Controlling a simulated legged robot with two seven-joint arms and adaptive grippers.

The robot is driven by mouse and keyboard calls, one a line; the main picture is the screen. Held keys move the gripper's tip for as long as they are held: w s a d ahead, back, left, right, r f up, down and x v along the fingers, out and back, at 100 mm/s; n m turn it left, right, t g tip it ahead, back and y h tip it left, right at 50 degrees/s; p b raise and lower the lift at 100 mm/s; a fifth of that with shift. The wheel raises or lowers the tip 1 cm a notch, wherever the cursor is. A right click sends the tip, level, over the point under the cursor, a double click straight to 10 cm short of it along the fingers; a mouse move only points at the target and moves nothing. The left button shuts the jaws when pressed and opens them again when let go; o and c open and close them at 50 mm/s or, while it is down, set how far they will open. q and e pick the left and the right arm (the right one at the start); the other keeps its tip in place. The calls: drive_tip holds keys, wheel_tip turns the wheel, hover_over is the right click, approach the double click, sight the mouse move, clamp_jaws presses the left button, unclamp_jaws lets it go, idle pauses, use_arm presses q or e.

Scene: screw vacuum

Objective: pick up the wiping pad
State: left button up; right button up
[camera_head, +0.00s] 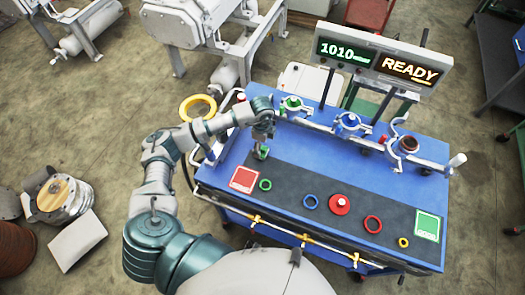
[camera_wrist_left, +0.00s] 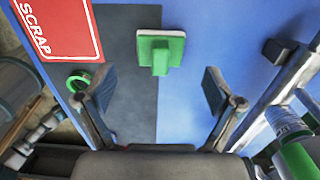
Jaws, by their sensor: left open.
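The wiping pad (camera_head: 262,152), a small green block with a green handle, sits on the blue and dark table top at the left end of the bench. In the left wrist view the pad (camera_wrist_left: 161,46) shows a pale edge and its handle points towards my gripper. My left gripper (camera_head: 263,137) hangs over the pad and partly hides it in the head view. In the left wrist view my left gripper (camera_wrist_left: 158,76) has its fingers spread wide with nothing between them, and the pad lies ahead, apart from the fingertips. My right gripper is not in view.
A red SCRAP square (camera_head: 244,179) and a green ring (camera_head: 265,185) lie close by. A white pipe (camera_head: 318,126) with clamps runs along the back. More rings, a red knobbed disc (camera_head: 340,204) and a green square (camera_head: 427,225) lie to the right. A display (camera_head: 383,56) reads READY.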

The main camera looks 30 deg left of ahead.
sight(262, 148)
use_arm(q)
drive_tip(key=f, duration=0.4)
drive_tip(key=shift+a, duration=0.35)
drive_tip(key=shift+f, duration=0.2)
drive_tip(key=shift+d, duration=0.2)
drive_tip(key=shift+d+r, duration=0.1)
drive_tip(key=c, duration=1.1)
drive_tip(key=shift+c, duration=1)
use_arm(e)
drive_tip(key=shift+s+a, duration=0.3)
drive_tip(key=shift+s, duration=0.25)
